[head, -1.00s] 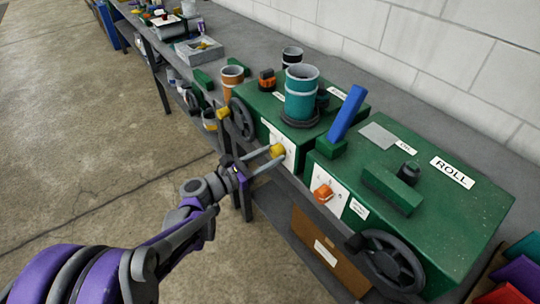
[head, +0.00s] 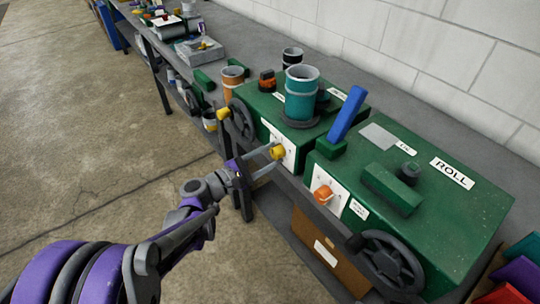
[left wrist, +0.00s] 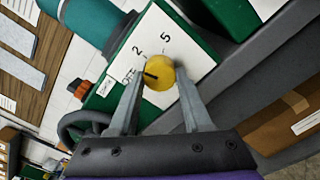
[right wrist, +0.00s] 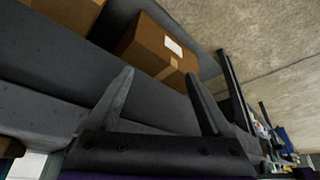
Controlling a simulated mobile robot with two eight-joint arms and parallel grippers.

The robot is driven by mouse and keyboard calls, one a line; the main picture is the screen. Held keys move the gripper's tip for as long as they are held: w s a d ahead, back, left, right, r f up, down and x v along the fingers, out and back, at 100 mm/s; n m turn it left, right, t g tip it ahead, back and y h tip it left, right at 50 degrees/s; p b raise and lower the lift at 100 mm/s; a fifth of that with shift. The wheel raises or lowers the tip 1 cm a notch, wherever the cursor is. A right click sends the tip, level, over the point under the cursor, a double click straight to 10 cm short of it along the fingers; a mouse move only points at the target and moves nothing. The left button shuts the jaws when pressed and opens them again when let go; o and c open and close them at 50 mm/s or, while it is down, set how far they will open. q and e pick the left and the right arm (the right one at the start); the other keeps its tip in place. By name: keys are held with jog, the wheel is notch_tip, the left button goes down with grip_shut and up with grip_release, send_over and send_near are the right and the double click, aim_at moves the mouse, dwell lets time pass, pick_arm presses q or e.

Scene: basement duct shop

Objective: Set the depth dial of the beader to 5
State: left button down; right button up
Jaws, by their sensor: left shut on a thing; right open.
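The beader is the green machine (head: 262,103) at the middle of the bench, with a teal cylinder on top. Its white dial plate (left wrist: 185,48) carries a 2, a 5 and another mark at the left that is hard to read. The yellow depth dial (left wrist: 160,74) sits on this plate; its dark pointer line points left in the left wrist view, away from the 5. My left gripper (head: 277,153) is shut on the yellow dial, one finger on each side. My right gripper (right wrist: 158,80) is open and empty, near the bench's front and lower shelf.
To the right stands another green machine (head: 450,205) labelled ROLL, with an orange dial (head: 323,194) and a black handwheel (head: 388,262). A handwheel (head: 241,120) is left of the beader's plate. Cardboard boxes (right wrist: 155,45) lie under the bench. The floor in front is clear.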

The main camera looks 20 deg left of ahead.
pick_arm(q)
jog(key=m, duration=0.4)
jog(key=shift+m, duration=0.3)
jog(key=m, duration=0.3)
jog(key=shift+m, duration=0.4)
jog(key=m+p, duration=0.1)
jog(key=m, duration=0.2)
jog(key=shift+r+m, duration=0.1)
jog(key=shift+m, duration=2.1)
jog(key=shift+c, duration=1.7)
grip_release()
jog(key=v, duration=1)
jog(key=shift+s+a, duration=0.2)
jog(key=shift+a, duration=0.2)
